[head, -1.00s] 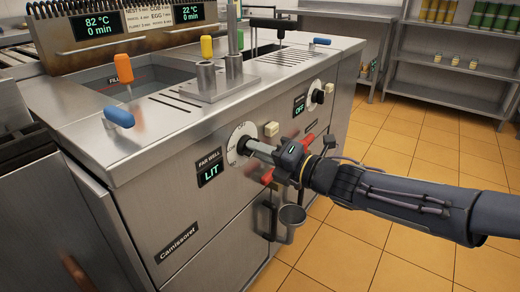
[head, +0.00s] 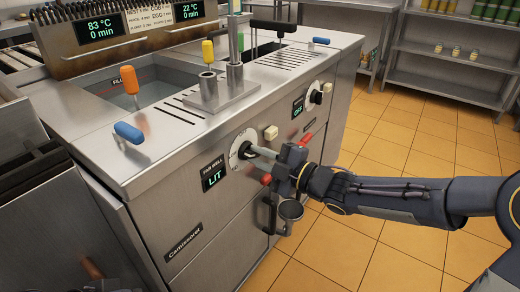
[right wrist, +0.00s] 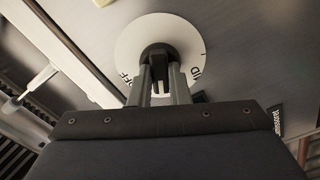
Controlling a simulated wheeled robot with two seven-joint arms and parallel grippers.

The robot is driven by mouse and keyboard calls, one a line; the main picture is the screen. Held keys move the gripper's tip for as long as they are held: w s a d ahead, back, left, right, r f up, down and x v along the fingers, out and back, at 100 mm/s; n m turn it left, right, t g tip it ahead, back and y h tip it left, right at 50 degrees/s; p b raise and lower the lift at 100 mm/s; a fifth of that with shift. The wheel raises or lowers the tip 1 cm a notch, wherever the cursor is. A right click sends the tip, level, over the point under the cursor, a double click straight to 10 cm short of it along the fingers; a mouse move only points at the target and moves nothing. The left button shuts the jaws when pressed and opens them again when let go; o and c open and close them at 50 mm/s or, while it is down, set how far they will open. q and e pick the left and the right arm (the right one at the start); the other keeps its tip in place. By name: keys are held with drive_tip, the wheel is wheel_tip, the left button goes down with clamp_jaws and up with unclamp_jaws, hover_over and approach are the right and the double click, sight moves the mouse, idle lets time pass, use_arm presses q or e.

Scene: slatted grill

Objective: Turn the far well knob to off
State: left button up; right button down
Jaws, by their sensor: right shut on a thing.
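The far well knob (head: 243,150) is a dark knob on a white round dial on the front panel of the steel cooker. The display (head: 213,175) beside it reads LIT under a FAR WELL label. My right gripper (head: 252,151) reaches in from the right and is shut on the knob. In the right wrist view the two fingers (right wrist: 160,88) grip the knob on the white dial (right wrist: 128,52), where OFF shows at the left and another mark at the right. My left gripper is not clearly in view.
A second knob (head: 317,97) with a display (head: 298,107) reading OFF is farther right on the panel. A metal cup (head: 291,209) hangs below my right gripper. The tiled floor at right is open.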

drive_tip(key=m+p, duration=0.4)
drive_tip(key=m, duration=0.2)
drive_tip(key=shift+r, duration=0.1)
drive_tip(key=m+p, duration=0.2)
drive_tip(key=m, duration=0.1)
drive_tip(key=shift+m, duration=0.4)
drive_tip(key=shift+m+p, duration=1.05)
drive_tip(key=shift+m, duration=0.35)
drive_tip(key=c, duration=1.4)
unclamp_jaws()
drive_tip(key=shift+o, duration=0.2)
drive_tip(key=p+v, duration=0.1)
drive_tip(key=v, duration=0.7)
